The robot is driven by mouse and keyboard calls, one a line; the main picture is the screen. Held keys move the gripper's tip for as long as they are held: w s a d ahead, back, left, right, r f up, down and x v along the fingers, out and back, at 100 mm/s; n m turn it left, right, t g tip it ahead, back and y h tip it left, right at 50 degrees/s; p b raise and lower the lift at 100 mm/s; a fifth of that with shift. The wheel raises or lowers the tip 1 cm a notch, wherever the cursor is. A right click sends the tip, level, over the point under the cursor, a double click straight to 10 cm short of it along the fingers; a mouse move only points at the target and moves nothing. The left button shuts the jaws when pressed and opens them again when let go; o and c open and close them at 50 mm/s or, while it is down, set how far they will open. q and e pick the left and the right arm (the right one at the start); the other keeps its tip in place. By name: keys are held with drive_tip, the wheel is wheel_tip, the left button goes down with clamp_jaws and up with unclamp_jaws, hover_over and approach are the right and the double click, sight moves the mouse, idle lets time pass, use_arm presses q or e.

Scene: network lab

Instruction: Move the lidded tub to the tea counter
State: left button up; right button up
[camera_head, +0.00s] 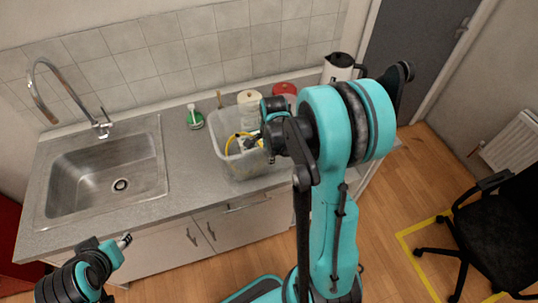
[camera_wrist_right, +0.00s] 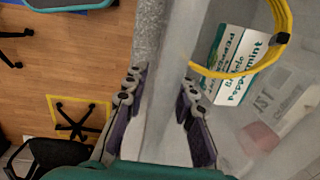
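A translucent tub (camera_head: 234,164) stands on the grey counter (camera_head: 195,200), right of the sink. I cannot make out a lid on it. A peppermint tea box and a yellow cable show inside it in the right wrist view, where the tub's wall (camera_wrist_right: 163,115) also shows. My right gripper (camera_wrist_right: 165,68) is open, with its fingers on either side of that wall. I cannot tell whether they touch it. In the head view my right arm hides the tub's right part. My left gripper (camera_head: 124,240) is low at the left, before the counter's front, away from the tub.
A sink (camera_head: 105,175) with a tall tap (camera_head: 60,90) is at the left. A green-and-white brush (camera_head: 195,118), a white canister (camera_head: 249,98), red-topped containers (camera_head: 285,89) and a kettle (camera_head: 338,67) stand behind the tub. An office chair (camera_head: 490,220) is on the floor at the right.

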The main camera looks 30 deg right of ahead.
drive_tip(key=shift+r, duration=0.35)
drive_tip(key=r, duration=0.3)
drive_tip(key=r+p, duration=0.1)
drive_tip(key=r, duration=0.3)
drive_tip(key=s+r+p, duration=0.1)
drive_tip(key=r, duration=0.3)
drive_tip(key=shift+s+r, duration=0.1)
drive_tip(key=shift+r, duration=0.05)
drive_tip(key=s+a+r+n+t, duration=0.2)
drive_tip(key=s+a+n, duration=0.3)
drive_tip(key=n, duration=0.5)
drive_tip(key=s+a+r+n+t, duration=0.3)
drive_tip(key=s+a+n+t, duration=0.1)
drive_tip(key=a+n, duration=0.5)
drive_tip(key=shift+s+r+n, duration=0.2)
drive_tip(key=shift+s+n, duration=0.15)
drive_tip(key=shift+n, duration=0.55)
drive_tip(key=shift+f, duration=0.1)
